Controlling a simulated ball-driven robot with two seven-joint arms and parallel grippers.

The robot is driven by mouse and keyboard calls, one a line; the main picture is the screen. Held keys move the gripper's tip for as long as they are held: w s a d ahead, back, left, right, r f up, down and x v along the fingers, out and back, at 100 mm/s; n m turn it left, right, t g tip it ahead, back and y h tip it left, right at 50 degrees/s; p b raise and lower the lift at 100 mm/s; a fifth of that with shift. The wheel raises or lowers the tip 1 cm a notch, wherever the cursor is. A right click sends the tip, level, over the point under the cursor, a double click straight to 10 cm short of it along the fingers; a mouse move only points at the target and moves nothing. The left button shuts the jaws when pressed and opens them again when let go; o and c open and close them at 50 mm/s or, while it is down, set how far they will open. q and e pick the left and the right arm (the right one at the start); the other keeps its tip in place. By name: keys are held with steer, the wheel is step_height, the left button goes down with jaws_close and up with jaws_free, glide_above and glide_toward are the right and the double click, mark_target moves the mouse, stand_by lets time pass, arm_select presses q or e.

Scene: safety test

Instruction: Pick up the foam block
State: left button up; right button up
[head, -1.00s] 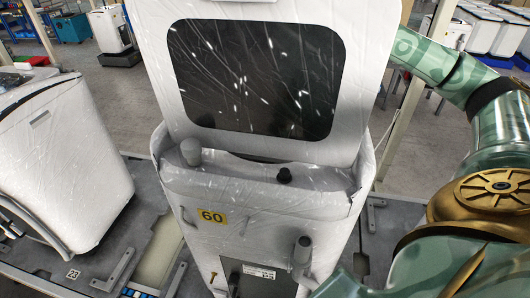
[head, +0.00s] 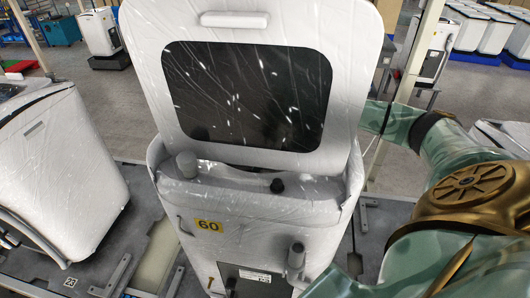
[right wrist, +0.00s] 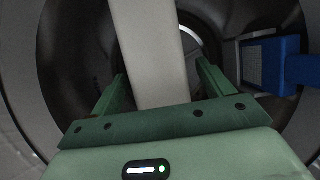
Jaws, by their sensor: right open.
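A pale grey, long block (right wrist: 150,45), which looks like the foam block, stands between the fingers of my right gripper (right wrist: 159,68) in the right wrist view. It runs from the top edge down to the green palm. The fingers are apart on either side of it, with a gap visible on the right; whether the left finger touches it is unclear. Behind it is the dark round inside of a drum (right wrist: 75,50). In the head view my right arm comes in from the right, and its gripper is hidden. My left gripper shows in neither view.
A blue object (right wrist: 292,68) with a grey face is close to the right finger. In the head view a white-wrapped machine (head: 265,215) marked 60 stands with its windowed lid (head: 245,95) raised. Another white machine (head: 60,170) stands at left. Grey floor is open behind.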

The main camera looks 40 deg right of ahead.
steer(key=shift+f, duration=0.1)
steer(key=c, duration=1.1)
steer(key=shift+o, duration=0.2)
